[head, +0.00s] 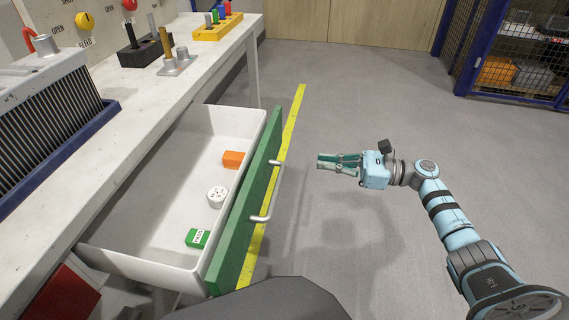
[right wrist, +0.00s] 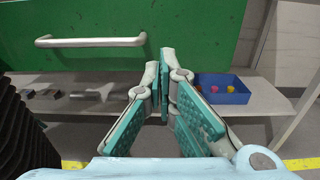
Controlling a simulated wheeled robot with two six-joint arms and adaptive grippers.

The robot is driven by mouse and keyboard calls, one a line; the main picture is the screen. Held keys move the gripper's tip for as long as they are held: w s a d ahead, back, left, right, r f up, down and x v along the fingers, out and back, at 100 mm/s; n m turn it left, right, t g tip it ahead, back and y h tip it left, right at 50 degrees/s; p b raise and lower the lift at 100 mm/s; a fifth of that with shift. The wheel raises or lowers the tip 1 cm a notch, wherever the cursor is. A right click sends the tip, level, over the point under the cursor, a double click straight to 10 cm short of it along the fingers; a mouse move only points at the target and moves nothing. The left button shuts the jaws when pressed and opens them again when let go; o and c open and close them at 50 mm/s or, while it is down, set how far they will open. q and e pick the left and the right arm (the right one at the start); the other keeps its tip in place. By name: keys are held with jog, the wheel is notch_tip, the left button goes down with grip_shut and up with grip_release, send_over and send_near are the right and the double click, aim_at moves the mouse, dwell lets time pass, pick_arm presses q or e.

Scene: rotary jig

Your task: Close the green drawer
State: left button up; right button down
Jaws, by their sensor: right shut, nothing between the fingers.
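The green drawer (head: 240,215) hangs open under the white bench. Its green front faces right, with a light bar handle (head: 270,190) on it. Inside lie an orange block (head: 233,159), a white round piece (head: 217,196) and a green block (head: 197,238). My right gripper (head: 320,161) is to the right of the drawer front, apart from it, with its fingers closed and empty, pointing at the front. In the right wrist view the green front (right wrist: 215,28) fills the top, with the handle (right wrist: 90,41) at upper left. My left gripper is not in view.
The white bench (head: 130,85) carries a finned unit (head: 45,110) and a yellow peg block (head: 218,27). A blue bin (right wrist: 222,88) sits on a low shelf behind the drawer front in the right wrist view. Open floor (head: 400,110) surrounds my right arm.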

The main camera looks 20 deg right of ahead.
aim_at(272, 157)
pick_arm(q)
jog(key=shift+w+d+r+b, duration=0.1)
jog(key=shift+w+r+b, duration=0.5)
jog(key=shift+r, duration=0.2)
pick_arm(e)
jog(key=x, duration=1)
jog(key=shift+w+a, duration=0.15)
jog(key=shift+a, duration=0.1)
